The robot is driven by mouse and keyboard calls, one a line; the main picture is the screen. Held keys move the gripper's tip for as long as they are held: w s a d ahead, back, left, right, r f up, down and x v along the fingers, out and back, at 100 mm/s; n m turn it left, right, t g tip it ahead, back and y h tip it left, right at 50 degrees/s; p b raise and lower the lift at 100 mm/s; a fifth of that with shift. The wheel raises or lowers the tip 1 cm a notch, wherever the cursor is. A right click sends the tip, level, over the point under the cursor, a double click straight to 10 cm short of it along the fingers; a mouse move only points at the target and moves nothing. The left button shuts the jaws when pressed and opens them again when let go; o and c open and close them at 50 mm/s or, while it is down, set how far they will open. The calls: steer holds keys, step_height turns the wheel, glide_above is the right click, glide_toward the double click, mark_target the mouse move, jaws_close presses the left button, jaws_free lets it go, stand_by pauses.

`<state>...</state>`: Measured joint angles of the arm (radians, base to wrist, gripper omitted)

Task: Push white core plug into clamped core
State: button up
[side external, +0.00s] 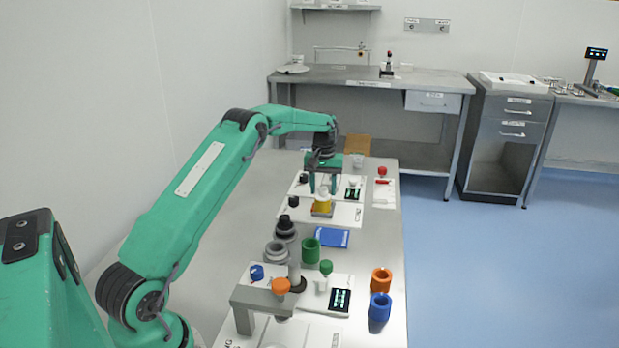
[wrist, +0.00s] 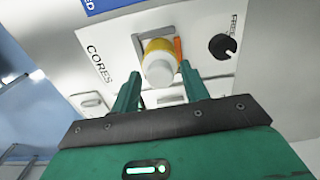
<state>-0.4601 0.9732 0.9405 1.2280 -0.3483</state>
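The white core plug (wrist: 159,69) is a round white piece at the near end of a yellow core (wrist: 158,46) in the wrist view. I cannot tell how deep it sits in the core. The core stands in a grey holder (wrist: 140,42) with an orange part (wrist: 178,52) beside it. In the side view the white plug (side external: 323,190) shows above the yellow core (side external: 322,207). My gripper (side external: 323,188) points down over it, and in the wrist view my gripper (wrist: 160,70) has its fingers apart on either side of the plug, with small gaps visible.
A panel marked CORES carries a black knob (wrist: 222,46) beside the holder. In the side view, a blue block (side external: 332,237), a green ring (side external: 310,250), an orange ring (side external: 381,280) and a blue ring (side external: 380,308) stand nearer. The table's right edge is close by.

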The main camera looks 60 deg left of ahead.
steer(key=shift+o, duration=0.4)
steer(key=shift+r, duration=0.15)
steer(key=shift+r, duration=3.8)
steer(key=shift+d+r, duration=0.1)
